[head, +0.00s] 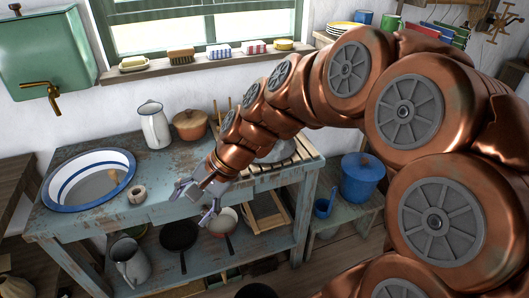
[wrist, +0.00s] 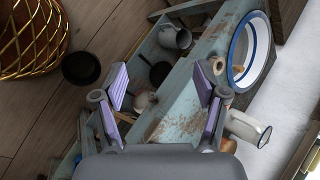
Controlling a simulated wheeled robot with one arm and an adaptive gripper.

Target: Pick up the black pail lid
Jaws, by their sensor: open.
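A round black thing (wrist: 81,67) lies on the plank floor in the wrist view, left of my gripper and beside a golden basket; it looks like the black pail lid. In the head view, a dark rounded edge (head: 257,291) shows at the bottom border, mostly cut off; I cannot tell if it is the same thing. My gripper (head: 194,204) is open and empty, at the front edge of the worn blue table. Its two purple-padded fingers stand wide apart in the wrist view (wrist: 161,85). It is well apart from the black thing.
The blue table (head: 105,222) holds a rimmed basin (head: 62,196) and a white pitcher (head: 153,127). A black pan (head: 178,238) and a grey jug (head: 129,262) stand on its lower shelf. A blue pail (head: 362,180) stands right. The golden basket (wrist: 30,40) is on the floor.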

